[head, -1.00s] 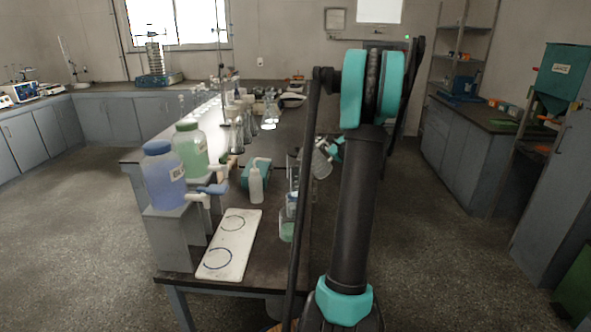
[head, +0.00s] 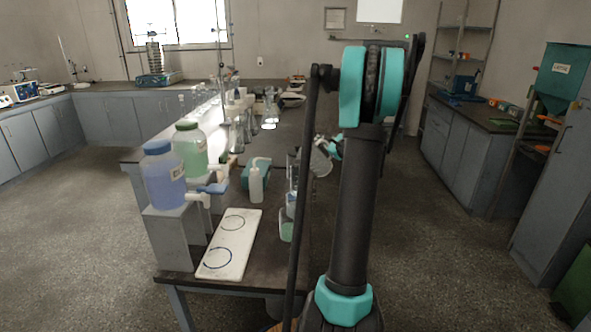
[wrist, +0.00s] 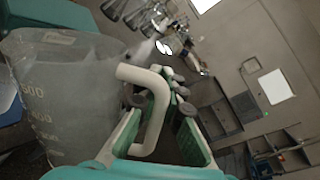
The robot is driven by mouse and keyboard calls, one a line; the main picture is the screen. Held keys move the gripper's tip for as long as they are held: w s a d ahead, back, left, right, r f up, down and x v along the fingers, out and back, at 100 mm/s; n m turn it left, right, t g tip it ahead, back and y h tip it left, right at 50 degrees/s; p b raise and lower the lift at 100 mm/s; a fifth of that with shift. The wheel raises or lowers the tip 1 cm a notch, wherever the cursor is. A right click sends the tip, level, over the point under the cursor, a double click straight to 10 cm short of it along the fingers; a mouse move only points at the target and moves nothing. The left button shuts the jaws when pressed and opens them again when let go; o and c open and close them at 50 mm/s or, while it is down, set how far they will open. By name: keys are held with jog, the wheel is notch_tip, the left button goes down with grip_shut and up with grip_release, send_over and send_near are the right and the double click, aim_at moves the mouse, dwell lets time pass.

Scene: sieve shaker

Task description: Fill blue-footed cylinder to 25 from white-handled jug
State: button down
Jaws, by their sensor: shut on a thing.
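My gripper (wrist: 160,100) is shut on the white handle (wrist: 156,112) of a clear graduated jug (wrist: 70,105). The jug fills the left of the wrist view, with graduation numbers on its wall. In the head view the jug (head: 320,162) is held tilted just left of my arm, beside the bench's right edge. My gripper (head: 334,147) is partly hidden there. The liquid level in the jug is unclear.
A white board (head: 230,245) with two rings lies in front. Several flasks stand farther back.

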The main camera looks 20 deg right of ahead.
jog(key=shift+a+r+n, duration=0.3)
jog(key=shift+r, duration=0.05)
dwell(1.7)
jog(key=d+f+m+t+y, duration=0.1)
jog(key=d+f+m, duration=0.7)
jog(key=f, duration=0.2)
jog(key=shift+w+f+b, duration=0.15)
jog(key=shift+f+b, duration=0.2)
dwell(0.7)
